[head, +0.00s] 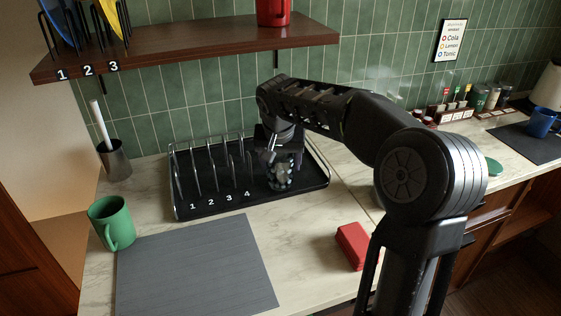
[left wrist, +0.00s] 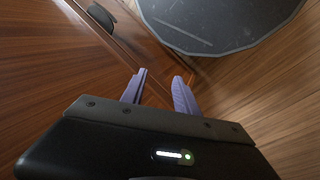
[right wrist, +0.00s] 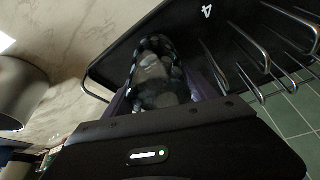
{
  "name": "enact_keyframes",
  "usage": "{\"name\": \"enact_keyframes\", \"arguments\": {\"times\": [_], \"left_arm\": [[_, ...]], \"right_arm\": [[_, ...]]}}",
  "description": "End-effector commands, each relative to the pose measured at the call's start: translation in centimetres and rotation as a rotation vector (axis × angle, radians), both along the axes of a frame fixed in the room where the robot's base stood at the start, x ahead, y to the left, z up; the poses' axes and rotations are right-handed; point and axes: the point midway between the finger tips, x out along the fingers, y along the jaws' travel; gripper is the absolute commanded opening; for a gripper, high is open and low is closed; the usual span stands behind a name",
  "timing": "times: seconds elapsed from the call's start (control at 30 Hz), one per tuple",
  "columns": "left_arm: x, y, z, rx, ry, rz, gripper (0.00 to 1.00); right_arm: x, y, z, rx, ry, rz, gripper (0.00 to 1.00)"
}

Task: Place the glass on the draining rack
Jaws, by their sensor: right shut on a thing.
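The draining rack (head: 208,208) is a black tray with upright wire dividers and slots numbered 1 to 4, standing on the marble counter. My right gripper (head: 281,165) points down over the tray's right end, right of slot 4. It is shut on the glass (head: 281,178), a dark patterned tumbler that also shows between the fingers in the right wrist view (right wrist: 157,75). The glass is at or just above the tray floor; I cannot tell whether it touches. My left gripper (left wrist: 160,90) is open and empty, its purple fingers apart, over brown wood. It is outside the head view.
A green mug (head: 112,222) and a grey mat (head: 195,268) lie in front of the rack. A red block (head: 352,245) sits front right. A utensil holder (head: 115,158) stands at the left; a wooden shelf (head: 190,45) overhangs behind.

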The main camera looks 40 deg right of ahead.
Motion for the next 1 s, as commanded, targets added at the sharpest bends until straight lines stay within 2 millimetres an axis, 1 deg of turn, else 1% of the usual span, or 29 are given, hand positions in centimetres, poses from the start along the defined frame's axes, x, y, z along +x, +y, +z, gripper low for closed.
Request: {"name": "enact_keyframes", "arguments": {"times": [0.27, 0.4, 0.43, 0.67, 0.9, 1.0], "left_arm": [[0.0, 0.0, 0.0, 0.0, 0.0, 0.0, 0.36], [0.0, 0.01, -0.48, 0.0, 0.0, 0.0, 0.36], [0.0, 0.0, -0.31, 0.0, 0.0, 0.0, 0.36], [0.0, 0.0, -0.27, 0.0, 0.0, 0.0, 0.36], [0.0, 0.0, -0.24, 0.0, 0.0, 0.0, 0.36], [0.0, 0.01, 0.07, 0.0, 0.0, 0.0, 0.36]], "right_arm": [[0.05, -0.01, -0.16, -0.001, -0.002, 0.0, 0.13], [0.04, 0.0, -0.65, -0.001, -0.002, 0.0, 0.13], [0.02, 0.01, -0.52, 0.0, -0.001, 0.0, 0.69], [0.02, 0.01, -0.51, -0.001, -0.001, 0.0, 0.87], [0.02, 0.01, -0.46, -0.001, -0.001, 0.0, 0.88], [0.02, 0.0, -0.12, -0.001, -0.001, 0.0, 0.88]]}}
